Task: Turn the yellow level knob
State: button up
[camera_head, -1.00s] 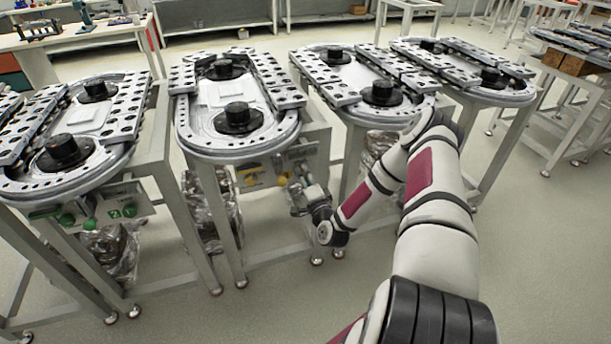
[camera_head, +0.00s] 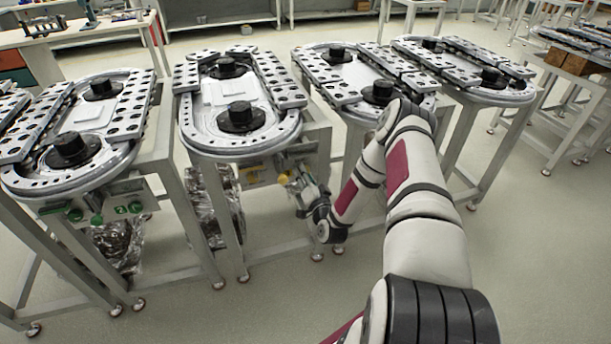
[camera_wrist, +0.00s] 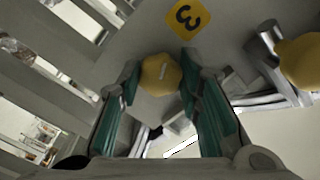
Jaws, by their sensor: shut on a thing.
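A yellow knob (camera_wrist: 160,74) with a pale line mark sits between my fingertips in the wrist view. My gripper (camera_wrist: 160,82), with its green-lined fingers, is shut on this knob. A second yellow knob (camera_wrist: 302,60) is at the right edge of the wrist view, outside the fingers. A yellow label marked 3 (camera_wrist: 188,17) is on the grey panel near the held knob. In the head view, my gripper (camera_head: 292,181) is at the front panel below the second track from the left, against a yellow knob (camera_head: 284,179). I cannot tell which knob is the level one.
The ring track (camera_head: 240,148) stands above the panel on a grey metal frame. A neighbouring track (camera_head: 70,175) at the left has green knobs (camera_head: 75,215). Open floor lies in front.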

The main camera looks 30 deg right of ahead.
jog(key=o, duration=1.1)
jog(key=shift+o, duration=0.2)
jog(key=v, duration=1.2)
